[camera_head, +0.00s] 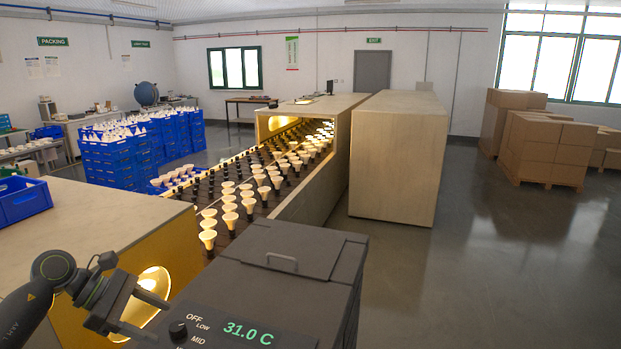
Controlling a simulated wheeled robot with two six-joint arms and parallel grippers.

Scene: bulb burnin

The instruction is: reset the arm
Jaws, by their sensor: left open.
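My left arm comes in from the lower left, and its dark gripper (138,312) is open in front of a yellow-lit panel. A glowing round shape (153,283) shows behind the fingers; I cannot tell whether it is a lamp or an opening. Nothing is visibly held between the fingers, though they are partly cut by their own housing. To the right of the gripper stands a dark grey control box (285,262) with a handled lid, a knob (178,329) by OFF, LOW and MID marks, and a green 31.0 C display. My right gripper is not in view.
A conveyor (262,212) with rows of bulbs runs into a lit wooden tunnel (343,118). A pale counter (90,215) with a blue crate (22,203) is at left. Blue crate stacks (118,165) stand behind. Cartons (545,150) stand far right; the floor before them is clear.

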